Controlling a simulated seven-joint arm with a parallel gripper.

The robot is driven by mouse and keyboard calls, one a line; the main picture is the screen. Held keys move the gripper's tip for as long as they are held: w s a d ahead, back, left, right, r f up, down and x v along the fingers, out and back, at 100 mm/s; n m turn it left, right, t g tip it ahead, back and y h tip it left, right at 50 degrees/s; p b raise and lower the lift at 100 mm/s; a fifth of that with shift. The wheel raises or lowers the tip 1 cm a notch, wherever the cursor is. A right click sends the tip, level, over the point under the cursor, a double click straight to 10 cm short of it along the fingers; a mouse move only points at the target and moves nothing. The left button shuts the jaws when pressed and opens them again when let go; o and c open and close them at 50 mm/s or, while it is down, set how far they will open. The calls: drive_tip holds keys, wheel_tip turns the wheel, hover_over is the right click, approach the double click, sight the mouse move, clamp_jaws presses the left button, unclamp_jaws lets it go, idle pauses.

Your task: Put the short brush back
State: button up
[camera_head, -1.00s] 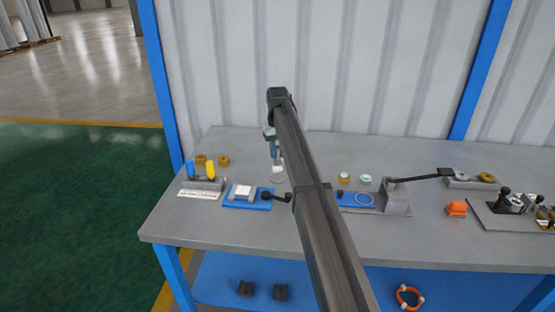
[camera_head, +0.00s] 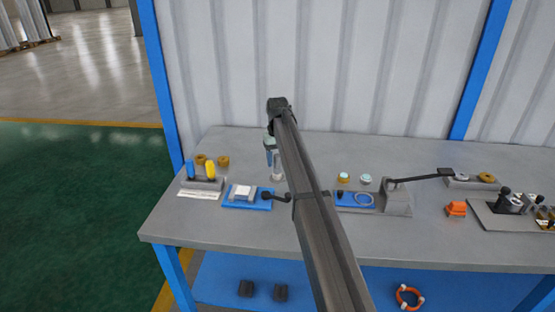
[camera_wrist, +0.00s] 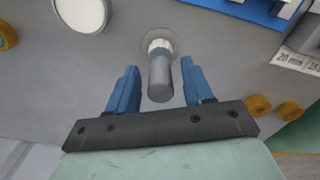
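My gripper (camera_wrist: 157,92) points down over the bench with its two blue fingers apart. Between them stands a grey cylinder (camera_wrist: 159,80) with a pale band, on a round grey base; clear gaps show on both sides. I cannot tell for sure whether it is the short brush. In the head view my gripper (camera_head: 273,160) is behind the dark arm link, and the pale cylinder (camera_head: 278,172) is just below it. A grey block (camera_head: 205,184) at the bench's left holds one blue handle (camera_head: 190,169) and one yellow handle (camera_head: 210,170) upright.
A white label (camera_head: 199,194) lies in front of the block, with brass-coloured rings (camera_head: 223,162) behind. A blue fixture (camera_head: 240,204) lies front left of my gripper. Another blue plate (camera_head: 345,202) and a grey lever stand (camera_head: 397,203) are to the right. Bare bench shows along the front.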

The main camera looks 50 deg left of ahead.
drive_tip(key=shift+r, duration=0.1)
wheel_tip(320, 180, up, 12)
idle(0.7)
